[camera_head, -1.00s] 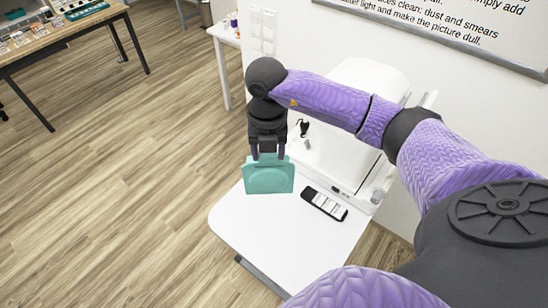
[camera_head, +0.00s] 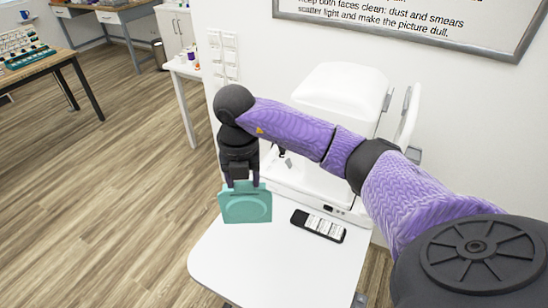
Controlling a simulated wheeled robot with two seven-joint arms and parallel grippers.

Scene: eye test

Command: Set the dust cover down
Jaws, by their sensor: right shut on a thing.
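The dust cover (camera_head: 246,206) is a teal, flat-looking piece with a rounded raised outline. My right gripper (camera_head: 242,185) points down and is shut on its upper edge. The cover hangs upright in front of the white table (camera_head: 265,265), over its back left part in the picture. I cannot tell whether its lower edge touches the table top. My left gripper is not in view.
A black remote-like device (camera_head: 318,226) lies on the table right of the cover. A white eye-test machine (camera_head: 335,130) stands behind, partly hidden by my right arm. The table's front middle is clear. A wall board (camera_head: 430,22) hangs above.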

